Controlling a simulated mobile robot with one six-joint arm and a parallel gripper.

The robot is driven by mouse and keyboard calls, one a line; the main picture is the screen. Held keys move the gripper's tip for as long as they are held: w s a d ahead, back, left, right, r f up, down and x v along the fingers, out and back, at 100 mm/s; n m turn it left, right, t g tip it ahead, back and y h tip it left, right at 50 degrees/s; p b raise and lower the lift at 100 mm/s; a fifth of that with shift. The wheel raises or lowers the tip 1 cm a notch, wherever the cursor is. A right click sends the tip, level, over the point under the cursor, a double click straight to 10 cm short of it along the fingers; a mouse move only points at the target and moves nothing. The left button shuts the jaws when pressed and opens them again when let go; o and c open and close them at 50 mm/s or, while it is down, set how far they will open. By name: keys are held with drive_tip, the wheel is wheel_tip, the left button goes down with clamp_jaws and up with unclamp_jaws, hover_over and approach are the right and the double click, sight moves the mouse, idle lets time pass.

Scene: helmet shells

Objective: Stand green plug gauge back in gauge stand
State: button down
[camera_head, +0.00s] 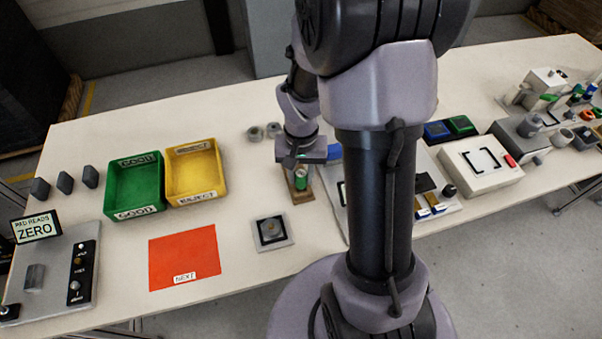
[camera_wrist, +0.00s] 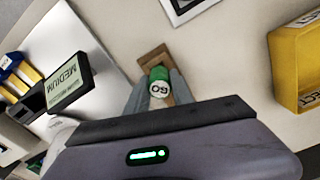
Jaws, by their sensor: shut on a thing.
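The yellow REJECT bin (camera_head: 197,172) and green GOOD bin (camera_head: 134,187) stand to the left. A small square plate (camera_head: 272,233) lies in front. A grey panel with a MEDIUM display (camera_wrist: 68,82) is close beside the stand. Bare table lies between stand and bins.

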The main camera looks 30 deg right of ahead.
drive_tip(key=shift+f+b, duration=0.55)
drive_tip(key=shift+f, duration=0.1)
idle(0.3)
idle(0.4)
drive_tip(key=c, duration=1)
unclamp_jaws()
